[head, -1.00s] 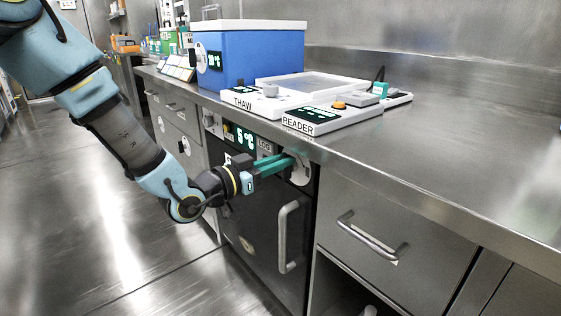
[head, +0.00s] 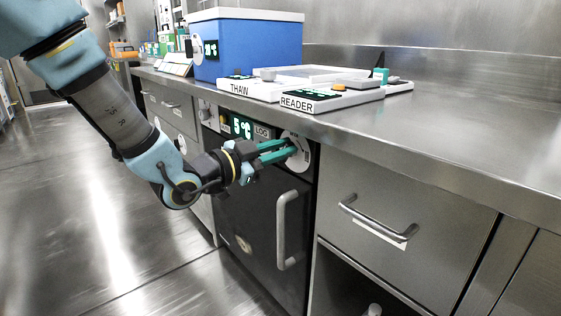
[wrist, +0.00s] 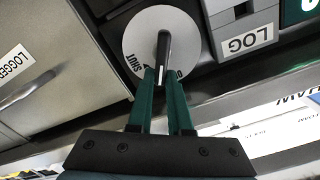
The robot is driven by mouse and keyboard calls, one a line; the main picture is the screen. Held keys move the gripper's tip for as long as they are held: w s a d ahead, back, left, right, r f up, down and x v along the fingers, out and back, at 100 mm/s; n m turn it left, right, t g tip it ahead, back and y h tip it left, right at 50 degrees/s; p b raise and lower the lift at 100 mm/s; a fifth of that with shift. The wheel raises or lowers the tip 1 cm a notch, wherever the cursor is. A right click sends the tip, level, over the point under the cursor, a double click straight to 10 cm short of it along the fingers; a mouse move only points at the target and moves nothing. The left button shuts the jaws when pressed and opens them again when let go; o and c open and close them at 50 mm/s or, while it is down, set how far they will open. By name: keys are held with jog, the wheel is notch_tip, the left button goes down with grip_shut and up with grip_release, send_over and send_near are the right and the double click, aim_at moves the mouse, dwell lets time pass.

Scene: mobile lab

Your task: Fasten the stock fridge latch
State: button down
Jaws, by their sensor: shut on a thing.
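The stock fridge (head: 250,215) is a dark-fronted unit under the bench, its door closed against the frame as far as I can see. Its latch is a round pale dial (head: 303,160) at the upper right of the front. In the wrist view the dial (wrist: 135,30) carries a narrow black handle (wrist: 163,50). The word SHUT shows left of the handle; another label to the right is mostly covered by a finger. My gripper (head: 290,149) reaches the dial from the left. In the wrist view its teal fingertips (wrist: 163,74) are shut on the handle's lower end.
A vertical bar handle (head: 285,230) stands out from the fridge front below the dial. A drawer with a handle (head: 380,220) is to the right. The bench edge (head: 350,140) overhangs above, bearing a blue box (head: 250,50) and the reader (head: 320,100). The floor at left is clear.

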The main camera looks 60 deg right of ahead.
jog(key=m+b, duration=0.2)
jog(key=f+m+b, duration=0.1)
jog(key=b, duration=0.2)
jog(key=shift+s+a+f+m, duration=0.15)
jog(key=shift+s+m, duration=0.25)
jog(key=m+b, duration=0.1)
jog(key=b, duration=0.1)
jog(key=m+b, duration=0.2)
jog(key=b, duration=0.1)
jog(key=shift+s+f+m, duration=0.2)
jog(key=shift+f+m, duration=0.1)
jog(key=shift+f, duration=0.05)
jog(key=m+b, duration=0.1)
jog(key=b, duration=0.1)
jog(key=m+b, duration=0.2)
jog(key=b, duration=0.1)
jog(key=shift+a+f+m+b, duration=0.1)
jog(key=shift+f+m+b, duration=0.2)
jog(key=shift+m+b, duration=0.5)
jog(key=shift+b, duration=0.15)
jog(key=c, duration=0.8)
grip_release()
jog(key=shift+r, duration=0.1)
jog(key=shift+c, duration=0.2)
jog(key=p+v, duration=0.3)
jog(key=v, duration=0.7)
jog(key=shift+a, duration=0.4)
